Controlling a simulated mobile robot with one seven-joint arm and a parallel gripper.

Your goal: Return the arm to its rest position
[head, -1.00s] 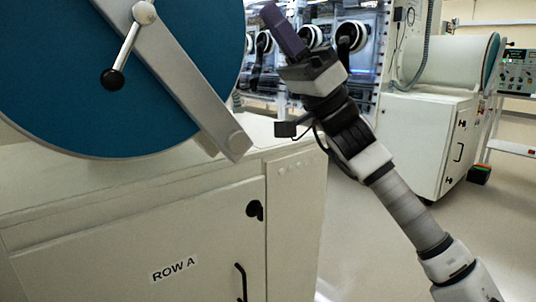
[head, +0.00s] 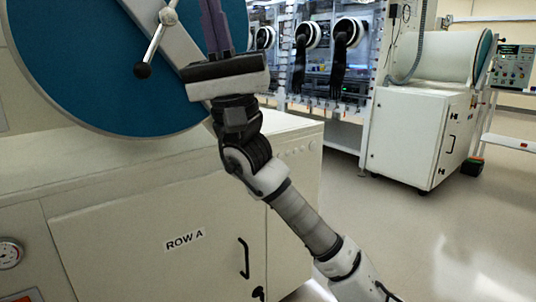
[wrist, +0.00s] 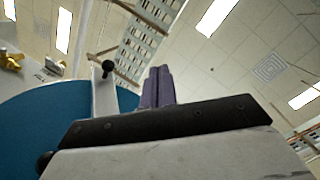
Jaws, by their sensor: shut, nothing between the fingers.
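My gripper (head: 216,26) is in the head view, in front of the right part of the large blue round door. Its purple fingers point up and lie together with nothing between them. In the wrist view the closed fingers (wrist: 157,87) point up toward the ceiling. My arm reaches up from the lower right of the head view. The blue door (head: 85,85) has a grey bar across it and a lever with a black ball knob (head: 142,70). The knob also shows in the wrist view (wrist: 108,67), left of the fingers.
A white cabinet marked ROW A (head: 140,255) stands below the door, close to my arm. Gloveboxes with black gloves (head: 347,60) stand behind. A second white cabinet (head: 415,138) is at the right. The floor (head: 430,245) at the right is clear.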

